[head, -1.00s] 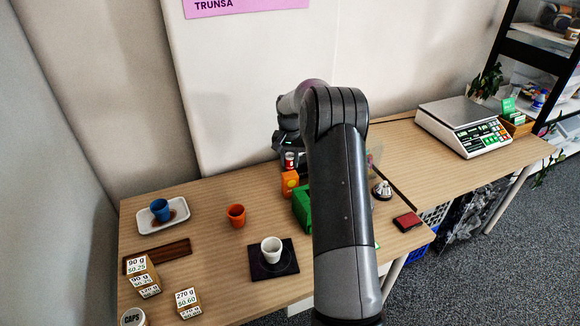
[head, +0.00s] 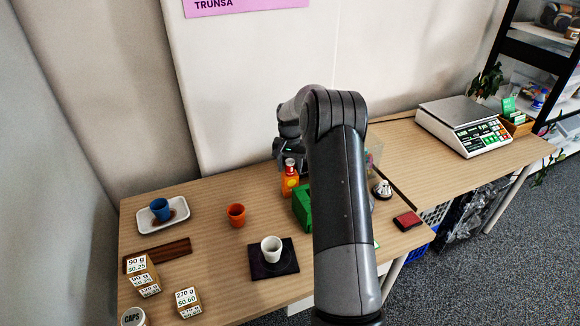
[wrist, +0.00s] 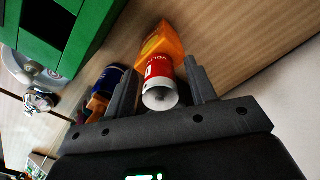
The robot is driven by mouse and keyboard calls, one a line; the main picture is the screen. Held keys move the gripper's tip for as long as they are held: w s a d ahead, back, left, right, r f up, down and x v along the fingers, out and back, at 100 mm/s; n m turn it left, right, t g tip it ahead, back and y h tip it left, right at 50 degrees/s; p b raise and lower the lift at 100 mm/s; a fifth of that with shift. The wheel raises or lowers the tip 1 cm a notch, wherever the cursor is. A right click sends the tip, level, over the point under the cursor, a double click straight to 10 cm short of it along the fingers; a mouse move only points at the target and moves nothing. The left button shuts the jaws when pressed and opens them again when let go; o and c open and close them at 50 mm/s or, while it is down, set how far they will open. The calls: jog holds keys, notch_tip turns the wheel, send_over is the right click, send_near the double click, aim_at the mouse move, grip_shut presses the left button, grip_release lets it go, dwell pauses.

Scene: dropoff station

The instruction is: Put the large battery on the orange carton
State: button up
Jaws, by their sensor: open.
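The large battery, red with a pale end, shows in the wrist view (wrist: 160,72) and in the head view (head: 290,165). It stands upright on the orange carton (head: 289,184), which also shows beyond it in the wrist view (wrist: 161,42). My gripper (wrist: 159,68) is open, with one finger on each side of the battery and a visible gap at both sides.
A green box (head: 302,208) stands close to the right of the carton, partly behind my arm. An orange cup (head: 236,215) and a white cup (head: 271,248) on a dark mat (head: 287,267) stand nearer. A bell (head: 382,189) is at right.

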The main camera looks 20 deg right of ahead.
aim_at(290, 161)
jog(key=shift+r, duration=0.15)
notch_tip(290, 161, up, 12)
jog(key=shift+f, duration=0.1)
jog(key=s+a+r+n+t, duration=0.1)
jog(key=s+a+r+n, duration=0.1)
jog(key=s+a+r, duration=0.55)
jog(key=s+a+r+n+t, duration=0.2)
jog(key=s+a+r, duration=0.3)
jog(key=s+r, duration=0.55)
jog(key=s+a+f+n+t, duration=0.1)
jog(key=s+a+f, duration=0.1)
jog(key=s, duration=1)
jog(key=s+a+f+n+t, duration=0.1)
jog(key=s+a+f, duration=0.2)
jog(key=s, duration=0.9)
jog(key=shift+a+n+t, duration=0.3)
jog(key=shift+a+n, duration=0.1)
jog(key=shift+a, duration=0.1)
